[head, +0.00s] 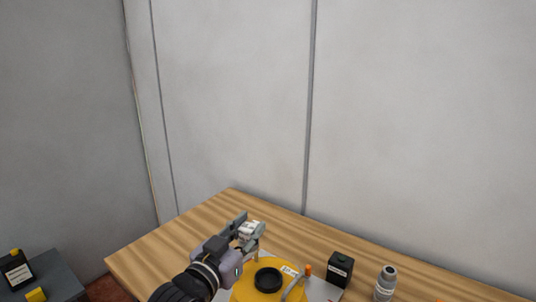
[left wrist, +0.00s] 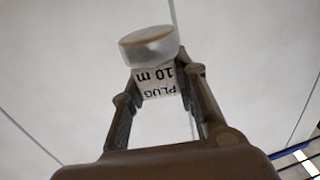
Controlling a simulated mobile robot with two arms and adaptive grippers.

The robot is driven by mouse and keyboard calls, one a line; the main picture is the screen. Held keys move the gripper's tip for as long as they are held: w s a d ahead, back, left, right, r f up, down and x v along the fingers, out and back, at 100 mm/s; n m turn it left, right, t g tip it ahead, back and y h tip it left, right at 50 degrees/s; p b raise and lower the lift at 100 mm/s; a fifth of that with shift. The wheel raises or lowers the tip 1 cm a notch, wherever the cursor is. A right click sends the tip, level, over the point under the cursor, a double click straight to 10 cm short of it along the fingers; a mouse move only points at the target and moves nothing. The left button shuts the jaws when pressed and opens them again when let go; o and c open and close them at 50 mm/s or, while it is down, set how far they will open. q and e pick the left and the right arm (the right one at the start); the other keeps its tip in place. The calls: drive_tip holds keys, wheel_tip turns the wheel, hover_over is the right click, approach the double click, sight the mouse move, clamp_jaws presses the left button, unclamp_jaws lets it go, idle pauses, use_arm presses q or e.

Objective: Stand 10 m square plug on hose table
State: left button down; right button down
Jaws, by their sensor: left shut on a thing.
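My left gripper (head: 250,232) is shut on the white plug (head: 249,227) above the wooden table (head: 150,258). In the left wrist view the plug (left wrist: 157,85) sits between the fingertips of the left gripper (left wrist: 160,92). Its label reads "PLUG 10 m" and appears upside down. A round, pale translucent end (left wrist: 149,46) shows at its far side. In the head view the plug is small and partly covered by the fingers, and I cannot tell whether it touches the table. My right gripper is in neither view.
A yellow round piece (head: 242,289) with a black ring (head: 267,280) stands near my left gripper, beside an orange-tipped part (head: 308,269). A black labelled box (head: 339,268) and a grey cylinder (head: 386,284) stand to the right. A dark side table (head: 56,275) holds a black container (head: 16,270).

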use_arm(q)
drive_tip(key=s+a+f+n+t+y, duration=0.2)
drive_tip(key=s+a+f+n+y, duration=0.3)
drive_tip(key=s+a+f+y, duration=0.55)
drive_tip(key=s+a+f+h, duration=0.2)
drive_tip(key=s+a+f, duration=0.1)
drive_tip(key=s, duration=0.8)
drive_tip(key=shift+a+f, duration=0.15)
drive_tip(key=shift+a, duration=0.5)
drive_tip(key=shift+w+d, duration=0.1)
